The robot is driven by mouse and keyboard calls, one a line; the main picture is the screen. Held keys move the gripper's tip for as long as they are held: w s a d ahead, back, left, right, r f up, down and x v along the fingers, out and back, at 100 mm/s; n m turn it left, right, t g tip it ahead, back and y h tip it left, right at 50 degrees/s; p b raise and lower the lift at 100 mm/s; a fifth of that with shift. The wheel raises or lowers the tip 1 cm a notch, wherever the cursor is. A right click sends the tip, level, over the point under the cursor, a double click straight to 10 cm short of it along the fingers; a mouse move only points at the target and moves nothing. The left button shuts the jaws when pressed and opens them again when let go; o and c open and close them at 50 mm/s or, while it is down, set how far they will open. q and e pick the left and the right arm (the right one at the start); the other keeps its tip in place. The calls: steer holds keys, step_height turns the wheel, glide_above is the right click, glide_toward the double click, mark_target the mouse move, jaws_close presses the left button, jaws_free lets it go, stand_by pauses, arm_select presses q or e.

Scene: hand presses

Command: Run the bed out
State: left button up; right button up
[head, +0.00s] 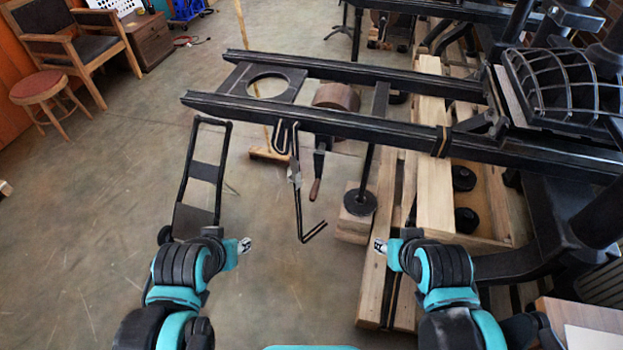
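Under the rails is a brown drum (336,97). A crank with a wooden grip (315,189) hangs below it, pointing down. My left gripper (244,246) is left of the crank and nearer to me, touching nothing. My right gripper (380,246) is right of the crank, beside the timbers, and appears empty. Both fingertips are too small to read.
A bent black rod (300,195) hangs from the near rail, between my grippers and the crank. A black upright frame (203,175) stands at left. Wooden timbers (375,285) and a round-based post (359,202) lie right of the crank. Open floor (90,220) is at left.

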mark_target(316, 178)
stand_by(0.3)
